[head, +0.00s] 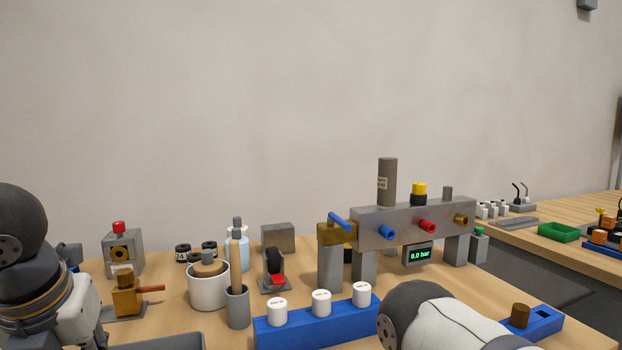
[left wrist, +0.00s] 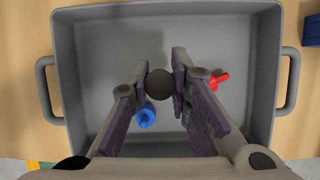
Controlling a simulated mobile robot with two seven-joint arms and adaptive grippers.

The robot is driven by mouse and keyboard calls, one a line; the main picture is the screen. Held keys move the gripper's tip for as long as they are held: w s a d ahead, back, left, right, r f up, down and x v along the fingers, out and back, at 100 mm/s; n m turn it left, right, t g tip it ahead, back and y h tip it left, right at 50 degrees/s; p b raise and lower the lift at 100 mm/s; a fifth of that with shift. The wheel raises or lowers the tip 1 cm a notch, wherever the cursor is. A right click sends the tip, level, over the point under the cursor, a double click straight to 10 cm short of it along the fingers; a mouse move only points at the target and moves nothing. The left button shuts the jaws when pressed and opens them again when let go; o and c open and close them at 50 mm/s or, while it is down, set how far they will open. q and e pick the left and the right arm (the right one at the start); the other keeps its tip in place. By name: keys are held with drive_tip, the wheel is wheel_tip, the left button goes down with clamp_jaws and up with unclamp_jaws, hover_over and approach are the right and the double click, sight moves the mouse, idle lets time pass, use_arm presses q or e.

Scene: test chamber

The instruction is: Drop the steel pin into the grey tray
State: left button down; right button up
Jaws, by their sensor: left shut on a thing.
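The grey tray (left wrist: 165,12) fills most of the left wrist view, seen from above, with a handle on each side; a strip of its rim shows at the bottom of the head view (head: 178,341). My left gripper (left wrist: 159,84) is over the tray. It is shut on a dark round thing seen end-on, which I take to be the steel pin (left wrist: 159,82). Its length and its height above the tray floor cannot be judged. My right gripper is outside both views; only my right arm shows.
A blue part (left wrist: 146,116) and a red part (left wrist: 219,80) lie in the tray. In the head view, a blue block with white caps (head: 321,325), a white pot (head: 208,289) and a grey manifold (head: 400,228) stand on the bench.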

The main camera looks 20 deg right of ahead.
use_arm(q)
drive_tip(key=shift+f, duration=1.35)
drive_tip(key=c, duration=1.4)
unclamp_jaws()
drive_tip(key=shift+r, duration=0.1)
drive_tip(key=v, duration=1.2)
drive_tip(key=shift+w, duration=0.1)
